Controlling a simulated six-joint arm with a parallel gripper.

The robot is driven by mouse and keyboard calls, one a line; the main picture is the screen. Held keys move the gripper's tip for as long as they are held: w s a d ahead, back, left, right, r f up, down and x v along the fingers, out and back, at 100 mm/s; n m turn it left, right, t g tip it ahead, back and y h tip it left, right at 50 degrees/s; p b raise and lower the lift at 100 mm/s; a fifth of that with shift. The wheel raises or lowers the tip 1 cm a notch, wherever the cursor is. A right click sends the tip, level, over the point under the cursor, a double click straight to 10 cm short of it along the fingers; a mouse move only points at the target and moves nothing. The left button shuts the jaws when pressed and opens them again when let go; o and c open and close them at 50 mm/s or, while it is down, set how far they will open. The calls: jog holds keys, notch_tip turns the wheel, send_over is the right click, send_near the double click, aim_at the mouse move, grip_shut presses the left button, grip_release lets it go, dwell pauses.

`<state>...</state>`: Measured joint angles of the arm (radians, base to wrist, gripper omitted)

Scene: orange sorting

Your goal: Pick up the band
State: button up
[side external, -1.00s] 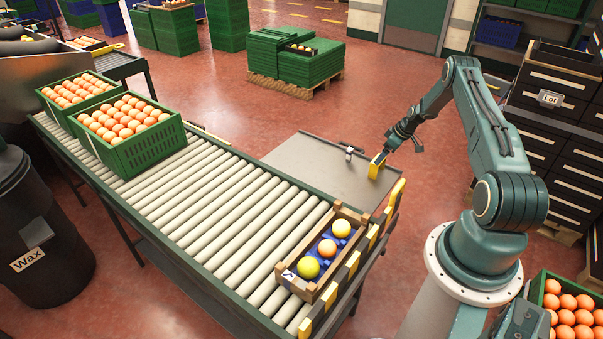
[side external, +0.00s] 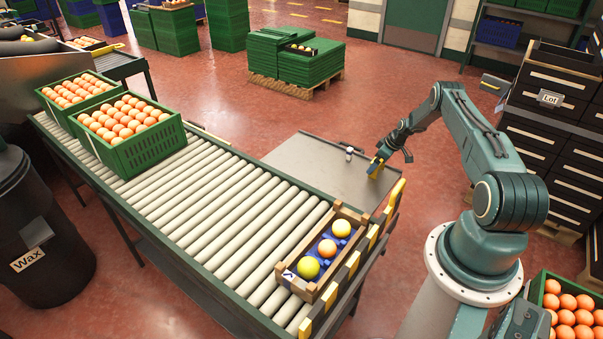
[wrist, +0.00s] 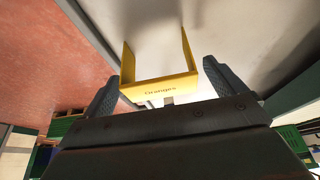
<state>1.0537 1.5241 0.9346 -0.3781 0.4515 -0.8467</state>
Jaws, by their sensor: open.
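The band is a yellow, U-shaped piece lettered "Oranges" (wrist: 158,89). It stands on the grey side table in the side view (side external: 375,170), partly hidden by my gripper. My gripper (side external: 382,159) is open at the band, low over the table. In the wrist view my two dark fingers (wrist: 162,80) are spread apart, one on each side of the band's lettered face.
A small pale object (side external: 349,152) stands on the side table (side external: 308,158) left of the band. A wooden crate (side external: 287,283) with a blue tray and three fruits sits on the roller conveyor (side external: 215,205). Green crates of oranges (side external: 145,152) stand farther along. The table's left part is clear.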

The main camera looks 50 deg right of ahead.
jog(key=shift+c, duration=0.3)
jog(key=c, duration=1)
jog(key=shift+o, duration=0.2)
jog(key=shift+r, duration=0.2)
notch_tip(320, 180, up, 20)
jog(key=shift+f, duration=0.15)
dwell(0.5)
jog(key=w+a+f+n+g+y, duration=0.15)
jog(key=a+n, duration=0.25)
jog(key=a, duration=0.9)
jog(key=w+a+f+n+y, duration=0.1)
jog(key=w+a+n+y, duration=0.3)
jog(key=a, duration=0.8)
jog(key=s+a+n+g, duration=0.1)
jog(key=s+a+n, duration=0.2)
jog(key=a, duration=0.4)
jog(key=s+a+n+g, duration=0.1)
jog(key=s+a+n, duration=0.2)
jog(key=s+a, duration=0.2)
jog(key=s+a+r+n+g+h, duration=0.1)
jog(key=s+a+n, duration=0.3)
jog(key=a, duration=0.6)
jog(key=shift+a, duration=0.4)
